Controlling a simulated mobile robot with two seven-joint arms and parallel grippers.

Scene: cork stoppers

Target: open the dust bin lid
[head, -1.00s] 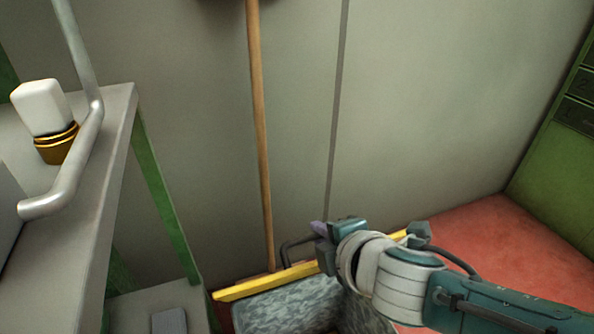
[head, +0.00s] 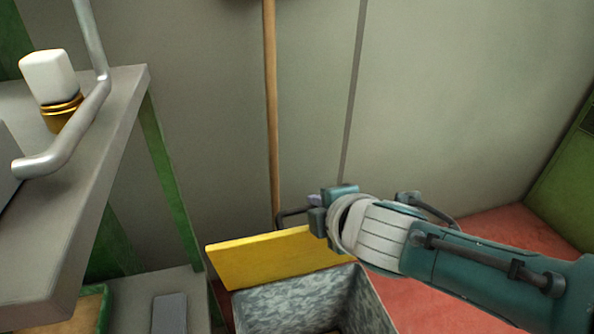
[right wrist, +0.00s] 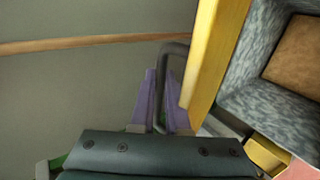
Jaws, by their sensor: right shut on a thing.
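The dust bin (head: 290,301) is a grey speckled box at the bottom middle of the head view, open at the top. Its yellow lid (head: 262,259) stands raised along the bin's back edge, with its broad inner face showing. The dark bar handle (head: 288,212) is on the lid's far side. My right gripper (head: 314,202) is shut on this handle. In the right wrist view, the purple fingertips (right wrist: 161,103) are around the handle (right wrist: 172,52), beside the yellow lid (right wrist: 212,55). The bin's brown inside floor (right wrist: 297,52) also shows there. My left gripper is not in view.
A wooden pole (head: 270,110) leans at the grey wall behind the lid. A grey shelf (head: 100,150) with a metal rail and a white-and-gold container (head: 52,85) stands at the left. Red floor (head: 490,222) is clear at the right.

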